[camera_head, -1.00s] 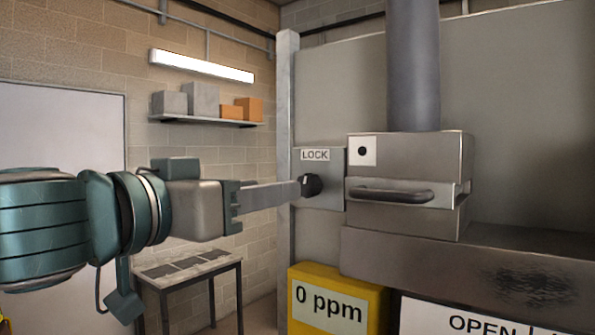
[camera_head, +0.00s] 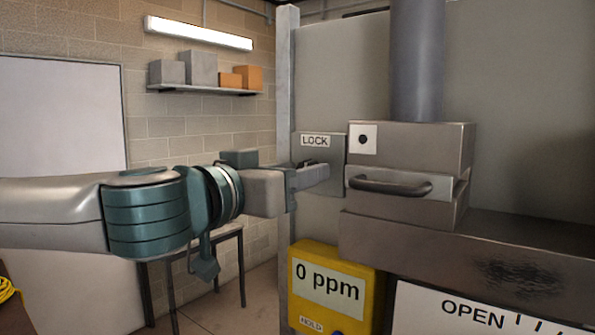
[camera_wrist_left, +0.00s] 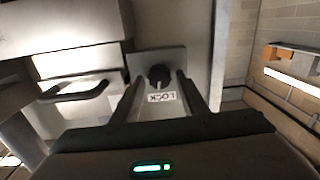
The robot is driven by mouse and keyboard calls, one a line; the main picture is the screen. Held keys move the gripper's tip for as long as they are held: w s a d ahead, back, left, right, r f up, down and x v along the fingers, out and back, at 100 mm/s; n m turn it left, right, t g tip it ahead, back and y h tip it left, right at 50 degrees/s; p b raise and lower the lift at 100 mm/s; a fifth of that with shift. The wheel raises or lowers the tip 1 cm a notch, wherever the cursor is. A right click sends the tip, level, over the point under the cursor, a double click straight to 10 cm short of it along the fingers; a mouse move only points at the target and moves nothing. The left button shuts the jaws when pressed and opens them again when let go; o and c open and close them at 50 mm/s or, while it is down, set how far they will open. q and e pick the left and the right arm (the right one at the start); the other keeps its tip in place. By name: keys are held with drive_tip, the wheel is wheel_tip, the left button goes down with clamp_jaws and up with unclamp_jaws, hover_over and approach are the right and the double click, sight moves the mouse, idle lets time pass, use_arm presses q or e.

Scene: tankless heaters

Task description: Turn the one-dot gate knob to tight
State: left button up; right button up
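The metal gate box (camera_head: 410,150) with a one-dot label (camera_head: 362,139) and a dark bar handle (camera_head: 390,186) stands right of centre. Left of it is a grey plate labelled LOCK (camera_head: 314,141). Its dark round knob (camera_wrist_left: 158,75) shows in the left wrist view, with a pale pointer mark; in the head view it is mostly hidden behind my fingers. My left gripper (camera_head: 322,174) is at the plate. In the left wrist view the gripper (camera_wrist_left: 158,82) has its fingers apart, one on each side of the knob; contact cannot be told. My right gripper is not in view.
A grey vertical pipe (camera_head: 417,60) rises from the gate box. A yellow meter reading 0 ppm (camera_head: 328,287) hangs below the plate. A ledge (camera_head: 400,228) juts out under the box, above an OPEN sign (camera_head: 480,312). A shelf (camera_head: 205,88) is on the back wall.

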use_arm(q)
drive_tip(key=c, duration=0.7)
drive_tip(key=shift+c, duration=0.2)
drive_tip(key=shift+d+f+m+h+b, duration=0.15)
drive_tip(key=shift+m+b, duration=1.2)
drive_tip(key=shift+m, duration=1.95)
drive_tip(key=shift+a+f+m+h+b, duration=0.15)
drive_tip(key=shift+m+b, duration=1.25)
drive_tip(key=shift+m, duration=1.9)
drive_tip(key=shift+d+m+h+b, duration=0.15)
drive_tip(key=shift+m+b, duration=1.2)
drive_tip(key=shift+m, duration=1.95)
